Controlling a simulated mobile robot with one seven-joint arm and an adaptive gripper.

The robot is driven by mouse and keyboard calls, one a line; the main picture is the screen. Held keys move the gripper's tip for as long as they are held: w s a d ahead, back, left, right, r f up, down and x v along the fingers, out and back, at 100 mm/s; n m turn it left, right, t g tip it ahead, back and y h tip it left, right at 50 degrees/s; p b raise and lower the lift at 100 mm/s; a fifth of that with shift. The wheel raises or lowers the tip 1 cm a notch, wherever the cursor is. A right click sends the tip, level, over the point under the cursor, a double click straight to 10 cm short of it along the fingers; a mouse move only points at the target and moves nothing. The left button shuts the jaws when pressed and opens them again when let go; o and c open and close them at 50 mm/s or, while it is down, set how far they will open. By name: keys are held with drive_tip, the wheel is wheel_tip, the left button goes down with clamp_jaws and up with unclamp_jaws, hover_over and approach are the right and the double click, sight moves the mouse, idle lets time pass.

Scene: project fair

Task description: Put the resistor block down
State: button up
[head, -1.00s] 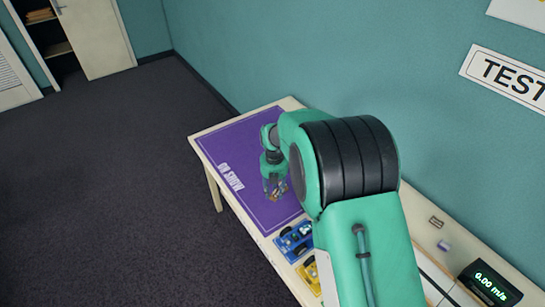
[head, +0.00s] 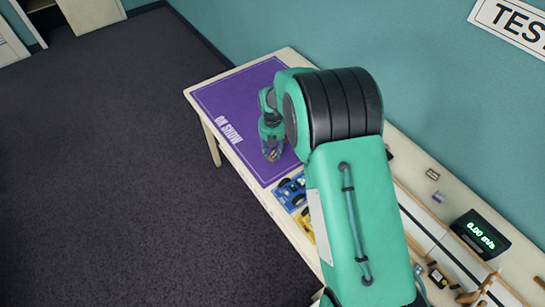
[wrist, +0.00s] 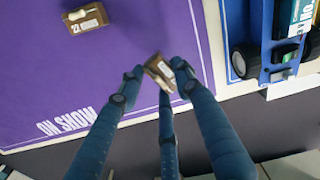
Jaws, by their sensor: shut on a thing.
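My gripper (wrist: 155,80) is shut on a small brown block with a pale label, the resistor block (wrist: 160,70). In the head view my gripper (head: 272,152) is over the front part of the purple "ON SHOW" mat (head: 222,98), near the end by the cars. The wrist view shows the block between the fingertips, tilted in the picture, over the mat (wrist: 40,75) near its edge. I cannot tell whether it touches the mat. A second brown block (wrist: 85,18) with a pale part on top lies on the mat.
A blue car (head: 291,190) stands beside the mat, also in the wrist view (wrist: 270,45); a yellow car (head: 304,228) is beyond it. Small blocks (head: 432,174) and a speed display (head: 479,233) are farther along the table. The mat's left part is clear.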

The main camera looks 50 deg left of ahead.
sight(272, 153)
drive_tip(key=shift+f, duration=0.1)
drive_tip(key=shift+f+b, duration=0.35)
drive_tip(key=shift+f, duration=1.45)
drive_tip(key=shift+f, duration=0.15)
drive_tip(key=o, duration=1.2)
drive_tip(key=shift+c, duration=0.2)
wheel_tip(272, 153, up, 12)
drive_tip(key=shift+r+p, duration=0.15)
drive_tip(key=shift+p, duration=0.95)
